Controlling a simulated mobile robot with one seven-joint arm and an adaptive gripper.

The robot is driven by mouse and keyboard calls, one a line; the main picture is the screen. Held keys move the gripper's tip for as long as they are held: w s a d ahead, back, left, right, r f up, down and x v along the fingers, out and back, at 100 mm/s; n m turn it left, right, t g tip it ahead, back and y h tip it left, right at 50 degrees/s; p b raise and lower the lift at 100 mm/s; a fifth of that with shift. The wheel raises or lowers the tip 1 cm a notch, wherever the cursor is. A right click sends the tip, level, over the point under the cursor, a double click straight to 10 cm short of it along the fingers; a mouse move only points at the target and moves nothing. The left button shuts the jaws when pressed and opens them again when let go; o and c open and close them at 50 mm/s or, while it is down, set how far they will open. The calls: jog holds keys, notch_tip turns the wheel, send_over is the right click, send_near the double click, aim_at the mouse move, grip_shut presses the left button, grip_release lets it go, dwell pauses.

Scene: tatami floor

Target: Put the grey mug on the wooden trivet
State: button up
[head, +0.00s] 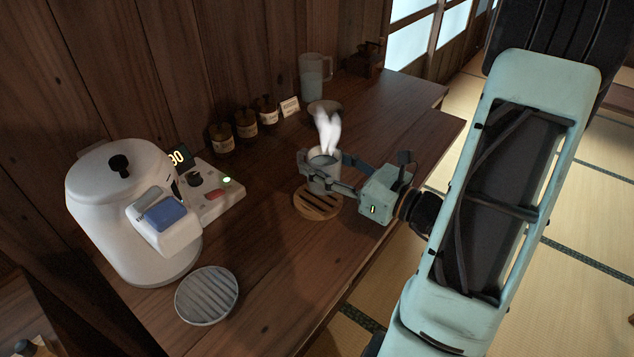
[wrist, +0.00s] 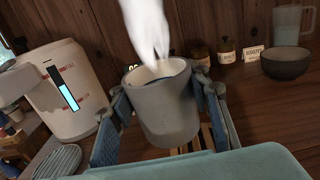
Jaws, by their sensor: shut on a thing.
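The grey mug (head: 323,178) is held between the fingers of my gripper (head: 328,176), with white steam rising from its dark contents. My gripper is shut on it from the right side. The round slatted wooden trivet (head: 317,207) lies on the counter directly below the mug. In the wrist view the mug (wrist: 163,105) fills the middle between both blue-grey fingers and looks slightly tilted. Trivet slats (wrist: 203,137) show behind its base there. I cannot tell whether the mug's base touches the trivet.
A white water boiler (head: 128,205) stands at the left, with a round grey slatted tray (head: 207,295) in front. Several small jars (head: 245,124), a label card (head: 290,107), a dark bowl (wrist: 288,63) and a clear pitcher (head: 315,78) line the back. The counter's front right is clear.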

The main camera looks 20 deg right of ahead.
jog(key=w+f, duration=0.1)
jog(key=f, duration=0.1)
jog(key=w+f+b, duration=0.1)
jog(key=w+f, duration=0.1)
jog(key=w+d+f, duration=0.1)
jog(key=w+f, duration=0.1)
jog(key=shift+w, duration=0.2)
jog(key=shift+w+f+b, duration=0.25)
jog(key=shift+f+b, duration=0.2)
jog(key=shift+f, duration=1.2)
jog(key=shift+f, duration=0.1)
jog(key=shift+f, duration=0.15)
jog(key=o, duration=1.6)
